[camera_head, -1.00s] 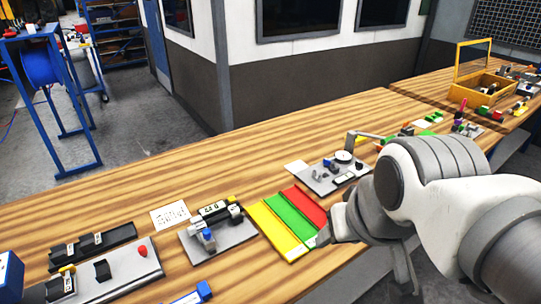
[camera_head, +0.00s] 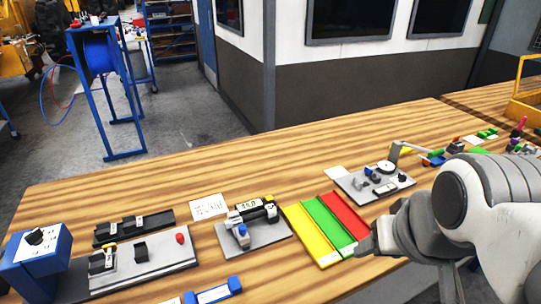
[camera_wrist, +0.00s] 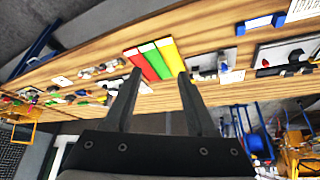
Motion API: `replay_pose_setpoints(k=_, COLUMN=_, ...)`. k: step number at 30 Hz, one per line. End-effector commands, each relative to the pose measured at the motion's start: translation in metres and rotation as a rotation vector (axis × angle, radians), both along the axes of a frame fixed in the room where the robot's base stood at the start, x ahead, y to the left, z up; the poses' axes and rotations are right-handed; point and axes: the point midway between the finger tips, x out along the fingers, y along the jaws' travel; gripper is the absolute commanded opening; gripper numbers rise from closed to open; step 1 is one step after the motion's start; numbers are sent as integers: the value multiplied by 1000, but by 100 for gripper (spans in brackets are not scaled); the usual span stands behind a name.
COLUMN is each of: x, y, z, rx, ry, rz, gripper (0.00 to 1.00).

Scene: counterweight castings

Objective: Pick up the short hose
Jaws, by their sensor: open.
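I cannot make out with certainty which thing is the short hose. A blue-ended piece with a pale middle (camera_head: 213,293) lies at the front edge of the bench in the head view, cut by the frame's bottom. A black cylindrical part lies on a grey plate (camera_head: 262,238) left of the coloured strips. My gripper (camera_head: 367,245) is at the front right of the yellow, green and red strips (camera_head: 328,228). In the wrist view my gripper (camera_wrist: 159,75) has its two fingers apart with nothing held between them, and the strips show beyond the fingertips.
A grey plate with black blocks and a red knob (camera_head: 170,256) and a blue box (camera_head: 38,255) stand at the left. A grey fixture plate (camera_head: 392,190) is behind my gripper. Small coloured parts lie farther right. Bare wood runs along the back of the bench (camera_head: 150,190).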

Motion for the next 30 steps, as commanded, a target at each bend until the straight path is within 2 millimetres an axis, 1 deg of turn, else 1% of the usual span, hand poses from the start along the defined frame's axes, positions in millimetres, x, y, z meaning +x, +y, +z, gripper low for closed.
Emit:
replay_pose_setpoints(k=3, x=0, y=0, z=0, rx=0, ry=0, rz=0, gripper=56)
replay_pose_setpoints(k=4, x=0, y=0, z=0, rx=0, ry=0, rz=0, gripper=60)
replay_pose_setpoints(k=7, x=3, y=1, z=2, rx=-8, ry=4, rz=14, gripper=60)
replay_pose_setpoints(k=11, x=18, y=6, z=12, rx=-51, ry=30, rz=99, gripper=60)
replay_pose_setpoints(k=14, x=39, y=14, z=23, rx=-110, ry=64, rz=222, gripper=60)
replay_pose_setpoints(k=15, x=49, y=18, z=28, rx=-137, ry=79, rz=281, gripper=60)
replay_pose_setpoints(k=21, x=102, y=43, z=41, rx=-258, ry=150, rz=583, gripper=60)
replay_pose_setpoints(k=26, x=145, y=69, z=42, rx=-337, ry=198, rz=828, gripper=60)
replay_pose_setpoints(k=30, x=181, y=95, z=34, rx=-394, ry=236, rz=1046, gripper=60)
